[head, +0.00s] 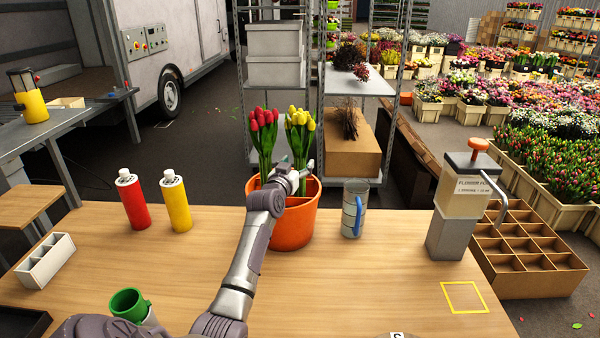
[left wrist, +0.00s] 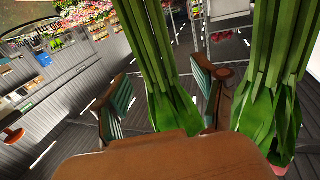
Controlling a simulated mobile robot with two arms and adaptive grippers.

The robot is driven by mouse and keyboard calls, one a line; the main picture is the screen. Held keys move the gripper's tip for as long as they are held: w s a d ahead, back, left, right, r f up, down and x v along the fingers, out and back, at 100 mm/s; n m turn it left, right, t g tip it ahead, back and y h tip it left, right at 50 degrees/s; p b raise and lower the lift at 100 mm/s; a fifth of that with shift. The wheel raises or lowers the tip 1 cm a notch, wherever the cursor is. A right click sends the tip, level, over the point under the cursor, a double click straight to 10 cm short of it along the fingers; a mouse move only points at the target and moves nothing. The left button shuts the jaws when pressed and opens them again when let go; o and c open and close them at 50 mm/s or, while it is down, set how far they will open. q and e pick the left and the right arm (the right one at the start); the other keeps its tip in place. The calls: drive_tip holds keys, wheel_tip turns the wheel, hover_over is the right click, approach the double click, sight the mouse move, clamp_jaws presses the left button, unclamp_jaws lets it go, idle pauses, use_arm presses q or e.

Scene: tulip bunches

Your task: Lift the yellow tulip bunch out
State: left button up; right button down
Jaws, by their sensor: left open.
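The yellow tulip bunch (head: 299,127) stands upright on the right side of the orange bucket (head: 291,230), its green stems going down inside. The red tulip bunch (head: 264,132) stands close beside it on the left. My left gripper (head: 299,176) is over the bucket at the yellow bunch's lower stems, and partly hides the bucket's rim. In the left wrist view my left gripper (left wrist: 163,98) is open, with one bunch of green stems between its two fingers and another bunch to the right. No flower heads show clearly there. My right gripper is not in view.
A red bottle (head: 133,202) and a yellow bottle (head: 176,204) stand left of the bucket. A grey dispenser (head: 455,205) stands farther right. The table (head: 360,285) in front is mostly clear.

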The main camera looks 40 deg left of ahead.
sight(299, 107)
use_arm(q)
drive_tip(key=shift+w+a, duration=0.25)
drive_tip(key=shift+w, duration=0.45)
drive_tip(key=shift+s, duration=0.1)
drive_tip(key=shift+c, duration=0.4)
clamp_jaws()
drive_tip(key=shift+r, duration=0.15)
wheel_tip(299, 107, up, 18)
drive_tip(key=shift+f+b, duration=0.1)
drive_tip(key=shift+b, duration=0.9)
